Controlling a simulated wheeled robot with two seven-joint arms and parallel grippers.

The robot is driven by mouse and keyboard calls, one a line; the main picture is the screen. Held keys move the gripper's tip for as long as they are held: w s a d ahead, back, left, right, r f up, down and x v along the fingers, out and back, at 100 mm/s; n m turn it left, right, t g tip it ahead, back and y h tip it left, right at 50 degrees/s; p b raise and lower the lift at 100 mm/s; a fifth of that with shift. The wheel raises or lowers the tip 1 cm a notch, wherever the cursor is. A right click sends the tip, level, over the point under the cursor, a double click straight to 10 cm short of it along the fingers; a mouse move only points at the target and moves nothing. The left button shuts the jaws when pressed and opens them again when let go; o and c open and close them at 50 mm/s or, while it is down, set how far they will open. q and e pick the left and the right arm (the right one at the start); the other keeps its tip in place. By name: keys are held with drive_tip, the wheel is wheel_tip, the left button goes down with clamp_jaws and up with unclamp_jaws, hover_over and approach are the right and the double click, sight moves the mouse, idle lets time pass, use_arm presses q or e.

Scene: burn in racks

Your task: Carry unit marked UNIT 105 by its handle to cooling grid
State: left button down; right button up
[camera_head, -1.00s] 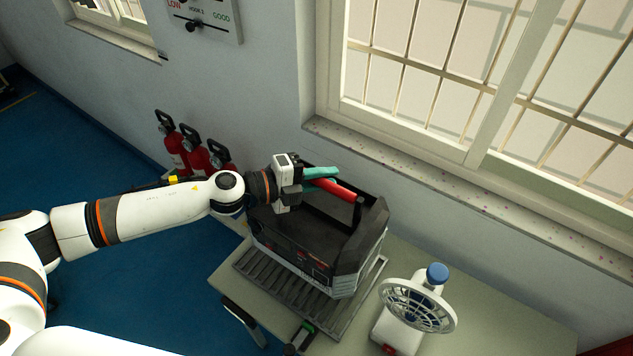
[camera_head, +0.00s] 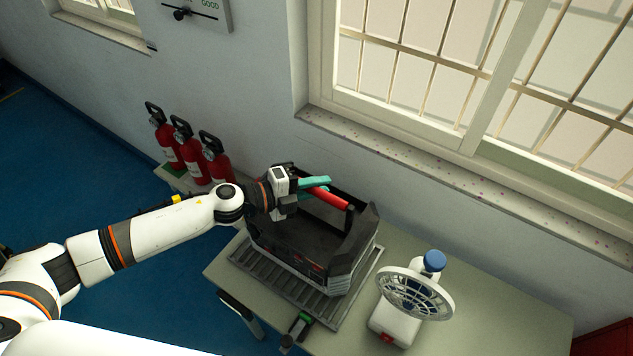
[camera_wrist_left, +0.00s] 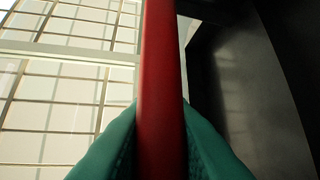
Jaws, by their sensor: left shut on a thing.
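A dark grey and black unit (camera_head: 292,248) with a red handle (camera_head: 328,197) sits over the slatted metal cooling grid (camera_head: 318,307) on the table. Its marking is too small to read. My left gripper (camera_head: 314,188), with teal fingers, is shut on the red handle at its left end. In the left wrist view the handle (camera_wrist_left: 160,70) runs upright between the two teal fingers. I cannot tell whether the unit's underside rests fully on the grid. My right gripper is not in view.
A white fan (camera_head: 415,294) with a blue knob stands on the table (camera_head: 490,310) right of the grid. A small black and green device (camera_head: 299,325) lies at the front edge. Red fire extinguishers (camera_head: 190,150) stand at the back left. A window sill (camera_head: 450,180) runs behind.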

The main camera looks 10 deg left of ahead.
use_arm(q)
drive_tip(key=shift+w+d+r, duration=0.1)
drive_tip(key=shift+r, duration=0.25)
drive_tip(key=c, duration=1.5)
unclamp_jaws()
drive_tip(key=shift+s+f, duration=0.2)
drive_tip(key=shift+f, duration=0.2)
drive_tip(key=shift+o, duration=1)
drive_tip(key=shift+s+r, duration=0.1)
drive_tip(key=shift+a, duration=0.2)
drive_tip(key=b+v, duration=0.2)
drive_tip(key=v, duration=0.3)
drive_tip(key=b+v, duration=0.2)
drive_tip(key=v, duration=0.3)
drive_tip(key=shift+s+a+b, duration=0.2)
drive_tip(key=shift+a+b, duration=0.1)
drive_tip(key=shift+b, duration=0.05)
drive_tip(key=shift+s+a+r, duration=0.2)
drive_tip(key=shift+s+a, duration=0.1)
drive_tip(key=shift+a, duration=0.1)
